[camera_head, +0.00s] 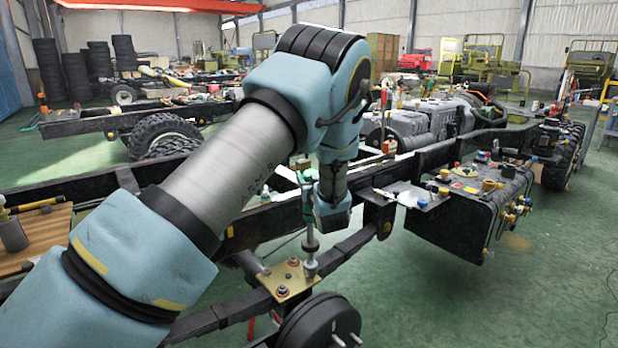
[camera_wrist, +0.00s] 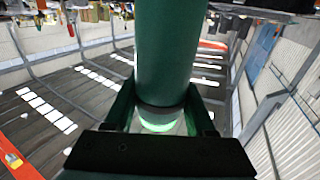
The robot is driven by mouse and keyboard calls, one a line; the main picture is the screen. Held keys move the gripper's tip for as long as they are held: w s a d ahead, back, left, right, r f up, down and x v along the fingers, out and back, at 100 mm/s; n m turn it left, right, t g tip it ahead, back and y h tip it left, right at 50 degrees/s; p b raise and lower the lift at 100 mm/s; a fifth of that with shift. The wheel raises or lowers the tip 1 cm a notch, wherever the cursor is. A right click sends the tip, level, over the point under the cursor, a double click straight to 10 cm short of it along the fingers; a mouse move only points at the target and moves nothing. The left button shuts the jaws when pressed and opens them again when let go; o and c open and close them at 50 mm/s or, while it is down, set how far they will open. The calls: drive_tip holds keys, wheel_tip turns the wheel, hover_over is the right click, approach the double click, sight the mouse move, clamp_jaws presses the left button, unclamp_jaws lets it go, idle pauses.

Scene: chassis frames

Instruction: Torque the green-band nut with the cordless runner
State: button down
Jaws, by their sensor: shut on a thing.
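My gripper (camera_wrist: 160,106) is shut around the green cylindrical body of the cordless runner (camera_wrist: 172,45). A green light glows at the end of that body, between the fingers. In the head view the runner (camera_head: 309,225) stands about upright beside my wrist, with its thin shaft pointing down. Its lower end is at the right corner of a brass-coloured plate (camera_head: 288,277) on the chassis frame. I cannot make out a green band; the spot under the runner's tip is hidden.
The dark chassis rails (camera_head: 355,240) run beside and behind the plate. A round black hub (camera_head: 318,322) lies just below it. A black tank box (camera_head: 470,215) with coloured caps is at the right. A wooden bench (camera_head: 40,238) with tools is at the left. Green floor at the right is open.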

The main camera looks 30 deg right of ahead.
drive_tip(key=shift+f+b, duration=0.9)
idle(1.4)
drive_tip(key=shift+s+f+b, duration=0.1)
drive_tip(key=shift+f+b, duration=0.25)
drive_tip(key=shift+f, duration=0.1)
idle(0.9)
drive_tip(key=shift+r, duration=0.4)
idle(1.0)
drive_tip(key=shift+r+p, duration=0.55)
drive_tip(key=shift+r, duration=1.05)
drive_tip(key=shift+r+p, duration=1.35)
drive_tip(key=shift+r, duration=1.15)
